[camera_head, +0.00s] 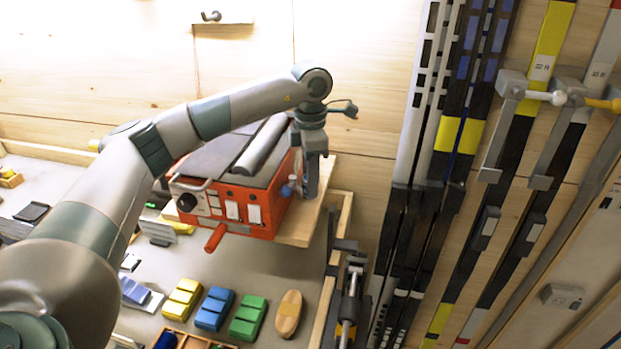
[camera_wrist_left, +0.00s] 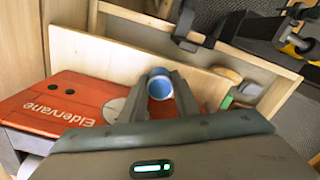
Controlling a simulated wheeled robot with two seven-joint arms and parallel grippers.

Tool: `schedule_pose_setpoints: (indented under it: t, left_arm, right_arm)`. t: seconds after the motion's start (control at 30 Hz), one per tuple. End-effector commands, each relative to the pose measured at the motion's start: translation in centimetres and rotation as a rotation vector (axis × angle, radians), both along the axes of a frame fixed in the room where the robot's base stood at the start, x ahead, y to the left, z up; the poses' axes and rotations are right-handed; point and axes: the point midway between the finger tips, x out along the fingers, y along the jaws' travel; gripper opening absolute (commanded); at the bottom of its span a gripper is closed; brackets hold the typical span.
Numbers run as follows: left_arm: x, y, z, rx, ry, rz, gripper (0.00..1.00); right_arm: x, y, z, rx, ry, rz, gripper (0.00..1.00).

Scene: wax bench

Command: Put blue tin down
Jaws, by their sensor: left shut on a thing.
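The blue tin (camera_wrist_left: 160,84) shows in the left wrist view as a small round thing with a blue face and a pale rim. My left gripper (camera_wrist_left: 160,95) is shut on it, with a finger on each side. In the head view my left gripper (camera_head: 312,180) points down beside the right end of the red machine (camera_head: 230,208), over the wooden board (camera_head: 301,226). I cannot tell whether the tin touches the board. My right gripper is not in view.
The red machine, lettered "Eldervane" in the wrist view (camera_wrist_left: 60,105), stands close to the gripper. Yellow, blue (camera_head: 214,308) and green (camera_head: 248,316) blocks and an oval brown piece (camera_head: 288,313) lie in front. A clamp (camera_head: 350,300) and upright skis (camera_head: 425,160) stand at the right.

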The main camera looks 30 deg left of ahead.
Motion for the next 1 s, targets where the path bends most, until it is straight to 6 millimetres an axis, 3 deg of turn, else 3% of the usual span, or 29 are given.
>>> schedule_pose_setpoints:
  t: [0.03, 0.07, 0.13, 0.63, 0.87, 1.0]
  left_arm:
    - [0.0, 0.0, -0.3, 0.000, 0.000, 0.000, 0.07]
    - [0.0, 0.0, -0.3, 0.000, 0.000, 0.000, 0.31]
    - [0.0, 0.0, -0.2, 0.000, 0.000, 0.000, 0.47]
    - [0.1, 0.0, 0.4, 0.000, -0.001, 0.000, 0.47]
    - [0.1, -0.1, 3.0, -0.001, -0.003, -0.001, 0.47]
    - [0.1, -0.1, 5.6, -0.001, -0.005, -0.001, 0.47]
  right_arm:
    - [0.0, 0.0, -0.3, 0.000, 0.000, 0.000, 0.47]
    - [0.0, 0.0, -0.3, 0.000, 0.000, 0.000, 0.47]
    - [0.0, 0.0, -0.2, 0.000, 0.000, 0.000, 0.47]
    - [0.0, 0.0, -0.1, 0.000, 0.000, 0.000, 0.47]
    - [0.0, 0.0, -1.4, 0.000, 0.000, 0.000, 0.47]
    - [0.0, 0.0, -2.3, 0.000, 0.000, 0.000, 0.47]
